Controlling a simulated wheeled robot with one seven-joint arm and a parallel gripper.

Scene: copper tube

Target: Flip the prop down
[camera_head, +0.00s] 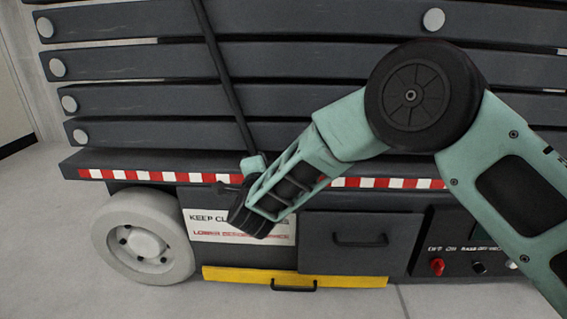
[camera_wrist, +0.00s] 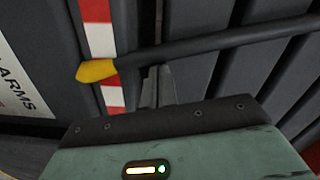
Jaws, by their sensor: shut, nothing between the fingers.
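The prop is a long thin dark rod (camera_head: 222,75) that slants down across the front of the stacked grey beams in the head view. Its lower end is hidden behind my gripper there. In the wrist view the rod (camera_wrist: 225,42) crosses the upper part of the picture and ends at the left in a yellow tip (camera_wrist: 97,70). My gripper (camera_wrist: 157,72) is shut and empty, with its fingertips right beside the rod near the yellow tip. I cannot tell whether they touch it. In the head view my gripper (camera_head: 228,189) is by the red-and-white strip, its fingers small and dark.
A red-and-white striped edge (camera_head: 395,183) runs below the beams (camera_head: 310,102). Below it are a white wheel (camera_head: 142,238), a warning sign (camera_head: 205,226), a drawer (camera_head: 360,240), a yellow bar (camera_head: 345,281) and a red knob (camera_head: 437,266). Grey floor (camera_head: 40,225) is free at the left.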

